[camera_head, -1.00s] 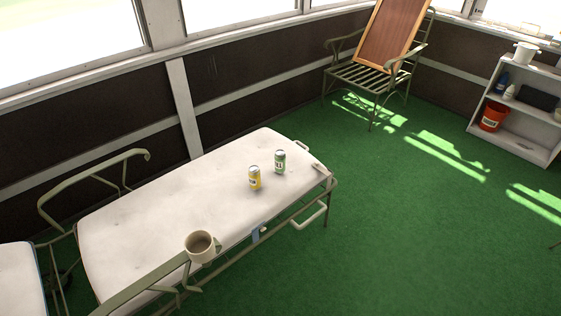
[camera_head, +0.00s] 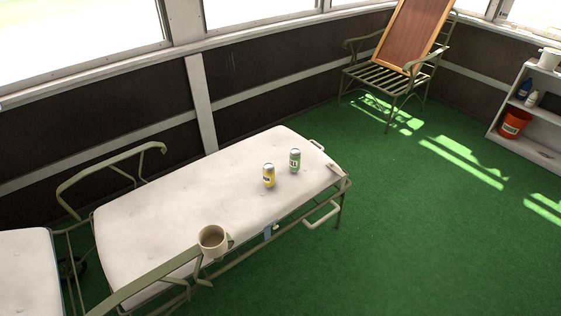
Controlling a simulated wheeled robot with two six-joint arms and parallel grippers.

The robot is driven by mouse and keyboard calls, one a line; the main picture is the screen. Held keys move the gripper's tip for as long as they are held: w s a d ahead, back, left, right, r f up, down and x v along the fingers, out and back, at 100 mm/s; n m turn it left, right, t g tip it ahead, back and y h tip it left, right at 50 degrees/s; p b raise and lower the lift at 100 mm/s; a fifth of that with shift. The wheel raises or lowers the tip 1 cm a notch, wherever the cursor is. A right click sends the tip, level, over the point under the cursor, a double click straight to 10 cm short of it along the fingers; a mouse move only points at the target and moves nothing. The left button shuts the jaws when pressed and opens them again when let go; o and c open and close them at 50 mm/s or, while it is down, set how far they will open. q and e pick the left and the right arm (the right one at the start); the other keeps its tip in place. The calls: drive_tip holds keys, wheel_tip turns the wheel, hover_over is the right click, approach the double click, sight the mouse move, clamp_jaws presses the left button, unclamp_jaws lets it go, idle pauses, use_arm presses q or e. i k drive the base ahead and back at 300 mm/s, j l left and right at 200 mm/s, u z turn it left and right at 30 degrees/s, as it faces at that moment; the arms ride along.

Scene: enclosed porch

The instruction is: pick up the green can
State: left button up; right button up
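The green can (camera_head: 295,160) stands upright on the white cushion of a long metal-framed lounger (camera_head: 190,190), near its right end. A yellow can (camera_head: 269,175) stands upright just left of it and a little nearer, with a small gap between them. Neither of my grippers shows in the head view.
A beige mug (camera_head: 212,241) sits at the lounger's near edge, by the metal armrest. A metal chair (camera_head: 385,78) with a wooden board on it stands at the back. Green floor (camera_head: 420,240) right of the lounger is clear.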

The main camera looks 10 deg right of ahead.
sight(296, 154)
drive_tip(key=i+l+u, duration=0.15)
drive_tip(key=l+u, duration=0.25)
drive_tip(key=i+l+u, duration=0.15)
drive_tip(key=u, duration=0.2)
drive_tip(key=i+l+u, duration=0.1)
drive_tip(key=l+u, duration=0.8)
drive_tip(key=l, duration=2.15)
drive_tip(key=k, duration=0.05)
